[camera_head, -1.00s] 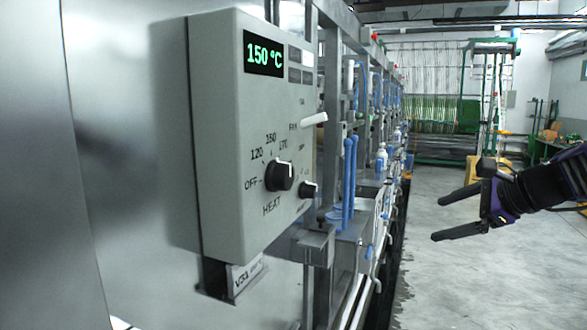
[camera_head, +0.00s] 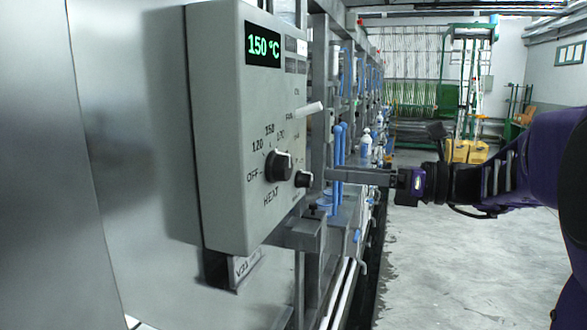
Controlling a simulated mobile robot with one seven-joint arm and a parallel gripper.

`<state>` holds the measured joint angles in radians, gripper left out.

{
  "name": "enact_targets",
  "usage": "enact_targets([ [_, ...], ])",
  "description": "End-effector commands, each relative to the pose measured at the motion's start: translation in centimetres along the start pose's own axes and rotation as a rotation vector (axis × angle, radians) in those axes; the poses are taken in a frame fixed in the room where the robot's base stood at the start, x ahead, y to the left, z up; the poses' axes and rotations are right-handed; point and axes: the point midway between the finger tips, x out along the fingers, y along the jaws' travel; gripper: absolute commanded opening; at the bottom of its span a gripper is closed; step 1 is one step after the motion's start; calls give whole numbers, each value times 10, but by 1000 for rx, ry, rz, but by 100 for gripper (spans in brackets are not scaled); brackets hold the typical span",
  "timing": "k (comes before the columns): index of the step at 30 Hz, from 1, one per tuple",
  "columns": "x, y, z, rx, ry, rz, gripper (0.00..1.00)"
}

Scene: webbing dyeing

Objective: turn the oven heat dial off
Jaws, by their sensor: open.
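The heat dial (camera_head: 278,166) is a black knob with a white mark on the grey control box (camera_head: 215,130). Its scale runs OFF, 120, 150, 170. The white mark points up, away from OFF; its exact setting is hard to read. The green display (camera_head: 263,46) reads 150 °C. My gripper (camera_head: 330,175) is right of the box at about the dial's height, its fingers pointing left. The fingers overlap in this view, are open and empty, and are apart from the dial.
A smaller black knob (camera_head: 303,179) sits between the heat dial and my fingertips in the picture. A white lever (camera_head: 308,109) sticks out above the dial. Blue tubes (camera_head: 338,155) and bottles stand behind my fingers. The floor (camera_head: 450,260) on the right is clear.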

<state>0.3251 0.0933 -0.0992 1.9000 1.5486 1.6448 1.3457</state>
Motion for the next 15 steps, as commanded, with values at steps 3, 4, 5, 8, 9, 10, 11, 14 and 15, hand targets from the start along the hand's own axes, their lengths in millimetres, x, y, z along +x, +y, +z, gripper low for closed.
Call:
enact_targets([
  [3, 28, 1, 0, 0, 1, 4, 93],
  [4, 34, 1, 0, 0, 1, 4, 93],
  [5, 41, 1, 0, 0, 1, 4, 93],
  [8, 60, 1, 0, -1, 1, 4, 93],
  [9, 67, 1, 0, -1, 1, 3, 93],
  [10, 71, 1, 0, -1, 1, 2, 93],
  [11, 75, 0, 0, -1, 0, 1, 93],
  [14, 86, 0, 0, -2, 1, 1, 93],
  [15, 89, 0, 0, -2, 1, 0, 93],
])
